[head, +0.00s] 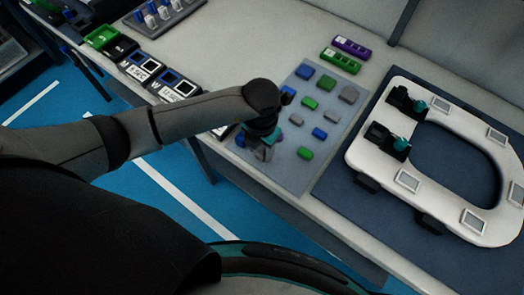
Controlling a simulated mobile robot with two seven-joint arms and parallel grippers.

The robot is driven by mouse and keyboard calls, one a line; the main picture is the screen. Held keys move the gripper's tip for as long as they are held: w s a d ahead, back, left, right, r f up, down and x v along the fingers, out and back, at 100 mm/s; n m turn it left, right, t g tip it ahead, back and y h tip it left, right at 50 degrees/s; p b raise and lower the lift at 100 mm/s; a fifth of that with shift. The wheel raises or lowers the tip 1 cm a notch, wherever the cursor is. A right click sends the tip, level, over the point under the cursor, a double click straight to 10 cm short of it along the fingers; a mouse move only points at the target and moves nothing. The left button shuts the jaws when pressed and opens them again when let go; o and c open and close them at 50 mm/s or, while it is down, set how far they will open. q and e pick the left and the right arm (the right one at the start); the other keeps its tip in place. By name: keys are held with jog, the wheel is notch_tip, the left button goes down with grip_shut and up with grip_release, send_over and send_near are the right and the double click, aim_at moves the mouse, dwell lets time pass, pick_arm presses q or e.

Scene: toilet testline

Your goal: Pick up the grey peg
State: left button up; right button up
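A grey board (275,172) on the table holds several small blue, green and grey pegs. One grey peg (349,94) is near the board's right side. Another grey peg (296,118) is near its middle, just right of my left gripper. My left gripper (262,152) points down over the board's left front part. My wrist hides most of its fingers and the board beneath, so I cannot tell whether it is open or holds anything. My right gripper is not in view.
A white toilet seat (456,222) with black and teal fittings lies on a dark mat (329,190) at the right. Green and purple blocks (351,47) are behind the board. Labelled black bins (140,69) line the left. Bare tabletop (235,50) is behind my forearm.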

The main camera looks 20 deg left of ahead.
pick_arm(q)
grip_shut()
jog(key=shift+r, duration=0.15)
dwell(0.4)
